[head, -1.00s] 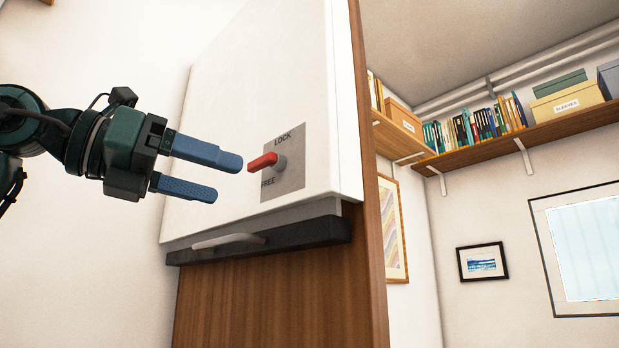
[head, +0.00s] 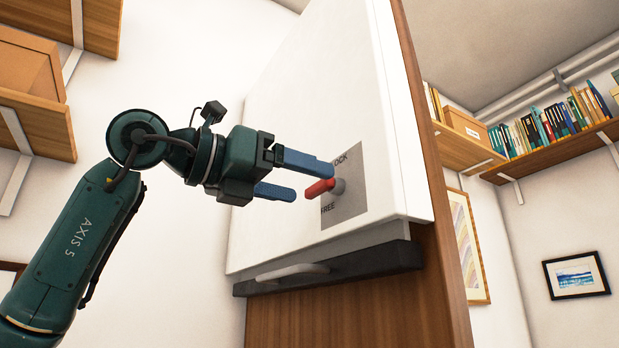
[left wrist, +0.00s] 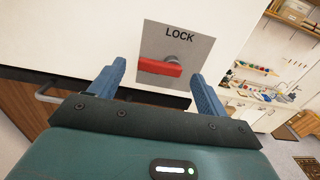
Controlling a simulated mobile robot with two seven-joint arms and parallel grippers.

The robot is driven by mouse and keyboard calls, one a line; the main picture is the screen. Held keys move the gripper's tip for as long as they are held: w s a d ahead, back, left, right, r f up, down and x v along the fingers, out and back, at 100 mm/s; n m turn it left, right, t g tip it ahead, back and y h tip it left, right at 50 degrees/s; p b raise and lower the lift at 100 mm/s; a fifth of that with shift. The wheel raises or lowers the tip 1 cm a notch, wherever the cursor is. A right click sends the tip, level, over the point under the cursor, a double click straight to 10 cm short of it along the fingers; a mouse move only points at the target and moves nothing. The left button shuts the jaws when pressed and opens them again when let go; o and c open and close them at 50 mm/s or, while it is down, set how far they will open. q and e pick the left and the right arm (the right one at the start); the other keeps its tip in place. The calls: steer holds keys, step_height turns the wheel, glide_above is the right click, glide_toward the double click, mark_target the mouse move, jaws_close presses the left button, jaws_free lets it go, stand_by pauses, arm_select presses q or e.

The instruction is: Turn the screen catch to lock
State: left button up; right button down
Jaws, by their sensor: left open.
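The screen catch (head: 320,188) is a red lever on a grey round stem, set on a grey plate (head: 352,200). LOCK is printed at the plate's top and FREE at its bottom. The lever lies roughly level, pointing left. My left gripper (head: 308,181) is open in front of it, one finger just above the lever, the other lower left. In the left wrist view the lever (left wrist: 160,67) shows between the two fingertips (left wrist: 158,74); I cannot tell whether either touches it. FREE is hidden there. My right gripper is out of view.
The plate is on a white panel (head: 300,110) with a dark bar and pale handle (head: 292,272) below, over a wooden cabinet side (head: 350,310). Wooden shelves (head: 30,115) are at the upper left. A bookshelf (head: 545,145) and framed prints (head: 576,276) are at the right.

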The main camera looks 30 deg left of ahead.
arm_select(q)
steer(key=shift+x, duration=1.2)
steer(key=shift+c, duration=0.5)
steer(key=c, duration=0.9)
